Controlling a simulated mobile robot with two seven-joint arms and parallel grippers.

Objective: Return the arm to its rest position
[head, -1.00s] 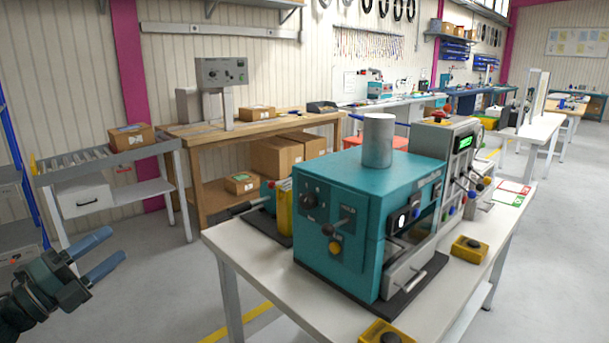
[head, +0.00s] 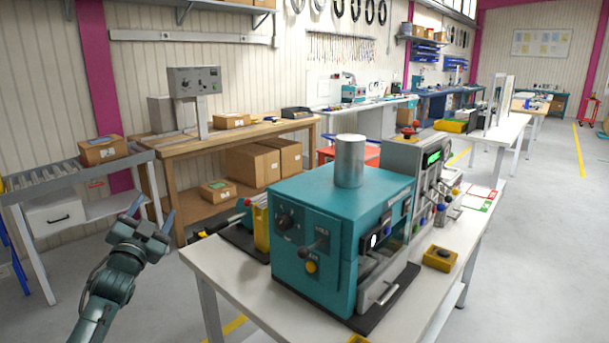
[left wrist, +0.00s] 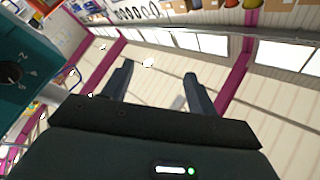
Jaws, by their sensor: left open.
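My left gripper (head: 151,217) is at the lower left of the head view, raised with its fingers pointing up. Its two fingers are spread apart with nothing between them. It is in free space to the left of the white table (head: 202,262) and in front of the wooden bench. In the left wrist view the open fingers (left wrist: 157,85) point toward the wall and windows, with nothing between them. My right gripper is not in view.
A teal machine (head: 325,245) with a grey cylinder (head: 350,160) on top stands on the white table, close to my left arm's right side. A roller conveyor (head: 60,178) and a wooden bench (head: 240,132) stand behind. Open floor lies at left and right.

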